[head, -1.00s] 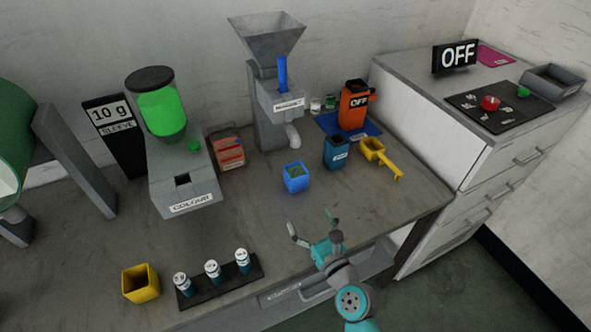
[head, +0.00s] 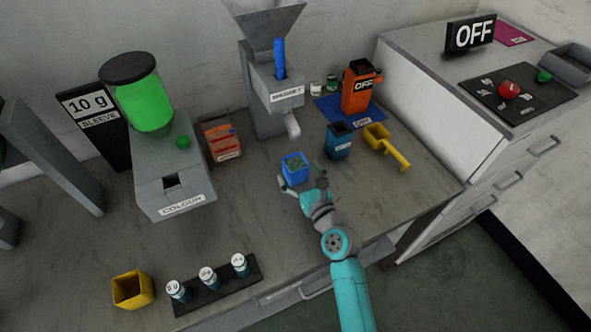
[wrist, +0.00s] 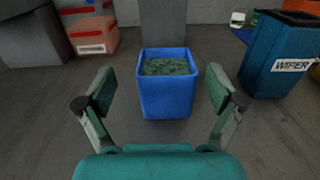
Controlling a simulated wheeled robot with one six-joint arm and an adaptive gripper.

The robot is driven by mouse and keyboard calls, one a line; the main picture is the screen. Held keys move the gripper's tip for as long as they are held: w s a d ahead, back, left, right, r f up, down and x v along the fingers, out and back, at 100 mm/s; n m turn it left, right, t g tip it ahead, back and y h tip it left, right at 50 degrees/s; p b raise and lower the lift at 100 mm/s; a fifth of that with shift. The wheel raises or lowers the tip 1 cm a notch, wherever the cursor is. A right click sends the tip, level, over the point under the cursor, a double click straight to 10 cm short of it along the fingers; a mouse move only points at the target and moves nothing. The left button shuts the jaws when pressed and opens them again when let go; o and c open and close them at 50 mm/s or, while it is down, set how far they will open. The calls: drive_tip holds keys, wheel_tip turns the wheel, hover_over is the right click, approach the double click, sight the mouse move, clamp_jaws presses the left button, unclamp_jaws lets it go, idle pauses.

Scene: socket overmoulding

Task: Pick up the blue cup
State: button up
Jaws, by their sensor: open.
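The blue cup (head: 296,169) stands upright on the table below the spout of the hopper machine, with green granules inside. In the wrist view the cup (wrist: 167,97) is straight ahead and centred. My gripper (wrist: 161,95) is open, one finger to the left and one to the right of the cup's near side. A gap shows between each finger and the cup, and nothing is held. In the head view my gripper (head: 302,184) is at the cup's near side and partly hides its lower part.
The grey hopper machine (head: 262,110) stands behind the cup. A dark blue WIPER bin (head: 338,142) and a yellow scoop (head: 385,143) are to the right. An orange box (head: 222,140) is to the left. The table in front is clear up to the vial rack (head: 222,292).

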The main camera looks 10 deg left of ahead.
sight(293, 158)
drive_tip(key=shift+d+x, duration=0.25)
drive_tip(key=shift+x, duration=2.35)
drive_tip(key=shift+w+r, duration=0.1)
drive_tip(key=shift+w, duration=0.05)
drive_tip(key=c, duration=1.2)
